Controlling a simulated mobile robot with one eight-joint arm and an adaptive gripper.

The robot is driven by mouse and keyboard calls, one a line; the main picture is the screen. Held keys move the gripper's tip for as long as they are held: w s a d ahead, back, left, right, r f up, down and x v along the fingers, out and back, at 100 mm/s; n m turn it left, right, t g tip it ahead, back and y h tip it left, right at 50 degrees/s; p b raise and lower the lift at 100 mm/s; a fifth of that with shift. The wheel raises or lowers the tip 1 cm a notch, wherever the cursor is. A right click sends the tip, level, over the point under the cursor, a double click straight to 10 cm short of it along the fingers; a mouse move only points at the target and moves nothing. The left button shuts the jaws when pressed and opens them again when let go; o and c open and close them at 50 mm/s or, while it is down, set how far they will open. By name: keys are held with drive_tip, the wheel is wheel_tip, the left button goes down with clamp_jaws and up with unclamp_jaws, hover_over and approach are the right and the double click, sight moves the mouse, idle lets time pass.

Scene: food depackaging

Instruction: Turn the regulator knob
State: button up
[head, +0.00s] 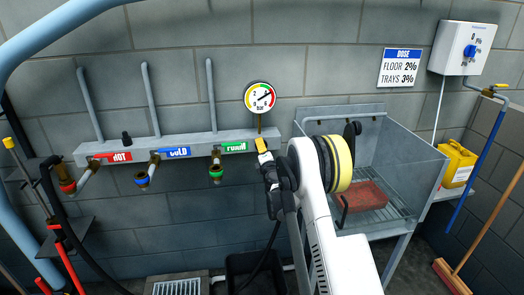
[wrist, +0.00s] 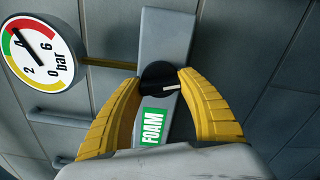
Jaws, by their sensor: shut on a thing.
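The regulator knob (wrist: 157,75) is black and round with a white pointer mark. In the wrist view it sits on the grey manifold bar (wrist: 166,35), just above the green FOAM label (wrist: 152,127). My gripper (wrist: 160,78) is shut on the knob, one yellow finger on each side. In the head view my gripper (head: 262,146) is at the right end of the bar and hides the knob. The pressure gauge (head: 259,97) stands above it, its needle pointing to the upper right. The gauge also shows in the wrist view (wrist: 41,53).
Red HOT (head: 110,157), blue COLD (head: 174,153) and green FOAM outlets lie along the bar to the left. A metal sink (head: 412,165) is at the right, with a dosing box (head: 463,47) above it. A yellow canister (head: 456,165) stands beside the sink.

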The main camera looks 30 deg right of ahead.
drive_tip(key=n, duration=0.3)
drive_tip(key=shift+n+b, duration=0.35)
drive_tip(key=shift+n, duration=0.05)
drive_tip(key=shift+n+b, duration=0.3)
drive_tip(key=shift+n, duration=1.6)
drive_tip(key=o, duration=1.2)
drive_tip(key=shift+c, duration=0.2)
drive_tip(key=v, duration=1.2)
